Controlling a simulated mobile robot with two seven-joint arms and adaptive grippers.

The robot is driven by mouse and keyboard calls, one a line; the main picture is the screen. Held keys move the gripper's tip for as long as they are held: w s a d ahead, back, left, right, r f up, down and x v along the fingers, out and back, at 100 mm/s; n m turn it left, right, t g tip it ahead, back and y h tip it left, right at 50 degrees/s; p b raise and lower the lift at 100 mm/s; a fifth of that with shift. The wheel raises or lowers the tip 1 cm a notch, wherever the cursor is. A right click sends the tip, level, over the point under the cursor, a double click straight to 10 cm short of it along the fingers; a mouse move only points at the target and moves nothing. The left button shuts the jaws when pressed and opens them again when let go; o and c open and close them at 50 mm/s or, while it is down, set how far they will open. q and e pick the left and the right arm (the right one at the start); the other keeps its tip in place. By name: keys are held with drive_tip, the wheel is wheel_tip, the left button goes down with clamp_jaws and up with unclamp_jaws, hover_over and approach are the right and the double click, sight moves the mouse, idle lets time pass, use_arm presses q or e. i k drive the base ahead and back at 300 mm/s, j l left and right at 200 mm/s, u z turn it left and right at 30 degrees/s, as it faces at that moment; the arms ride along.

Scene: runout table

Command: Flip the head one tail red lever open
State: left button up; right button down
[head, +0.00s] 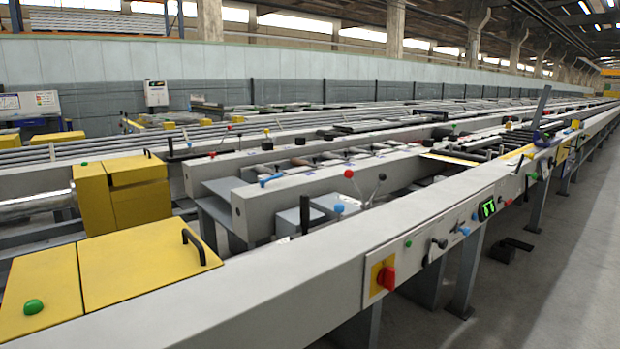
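A lever with a red ball knob (348,174) stands at a tilt in the middle of the table, its thin rod running down to the right. A dark-knobbed lever (382,177) leans the other way from about the same base. Another small red knob (212,155) shows farther back on the left, and one more red knob (229,127) lies behind it. I cannot tell from markings which red knob is the named lever. Neither of my grippers is in view.
A long grey beam (300,270) crosses the front, with a red rotary switch (386,278) on its side panel. Yellow covers (130,265) with a black handle (195,245) fill the front left.

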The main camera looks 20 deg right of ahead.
sight(347, 173)
drive_tip(key=i+l+u, duration=0.4)
drive_tip(key=l, duration=0.25)
drive_tip(key=l+u, duration=0.2)
drive_tip(key=l, duration=0.35)
drive_tip(key=j, duration=0.1)
drive_tip(key=i+u, duration=0.05)
